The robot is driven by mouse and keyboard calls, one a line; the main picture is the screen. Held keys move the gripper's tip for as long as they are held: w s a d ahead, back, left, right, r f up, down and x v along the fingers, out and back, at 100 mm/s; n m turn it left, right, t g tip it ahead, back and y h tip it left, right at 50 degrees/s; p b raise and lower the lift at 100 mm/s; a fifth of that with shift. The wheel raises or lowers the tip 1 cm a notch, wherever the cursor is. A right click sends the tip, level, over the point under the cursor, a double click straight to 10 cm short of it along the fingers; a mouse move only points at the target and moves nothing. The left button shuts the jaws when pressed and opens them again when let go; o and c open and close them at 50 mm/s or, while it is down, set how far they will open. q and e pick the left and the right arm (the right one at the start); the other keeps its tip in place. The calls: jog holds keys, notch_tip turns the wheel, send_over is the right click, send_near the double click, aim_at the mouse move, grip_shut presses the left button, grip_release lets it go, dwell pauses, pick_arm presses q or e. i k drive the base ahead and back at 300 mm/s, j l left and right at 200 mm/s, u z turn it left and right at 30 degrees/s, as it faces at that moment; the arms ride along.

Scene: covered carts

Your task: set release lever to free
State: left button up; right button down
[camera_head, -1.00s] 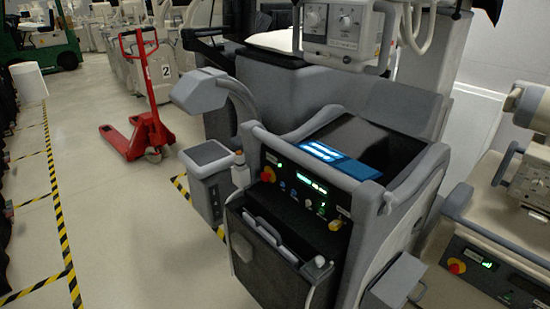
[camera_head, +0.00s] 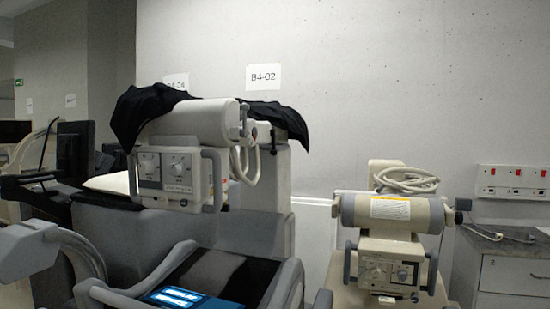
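A grey mobile cart (camera_head: 120,250) stands in front of me at left centre, with a lit blue screen (camera_head: 185,298) at the bottom edge. Its tube head (camera_head: 190,122) sits on top, partly under a black cover (camera_head: 142,112), with a knobbed control box (camera_head: 168,172) below it. A beige cart stands to the right, with its own tube head (camera_head: 390,213) and control box (camera_head: 388,272). I cannot make out a release lever on either cart. The front panel of the grey cart is below the picture. Neither of my grippers is in view.
A concrete wall with a B4-02 sign (camera_head: 263,77) closes off the back. A cabinet (camera_head: 515,272) stands at the right under a socket panel (camera_head: 514,181). A dark monitor (camera_head: 75,150) is at the left. No floor between the carts shows.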

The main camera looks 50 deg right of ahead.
aim_at(273, 132)
jog(key=z, duration=1.5)
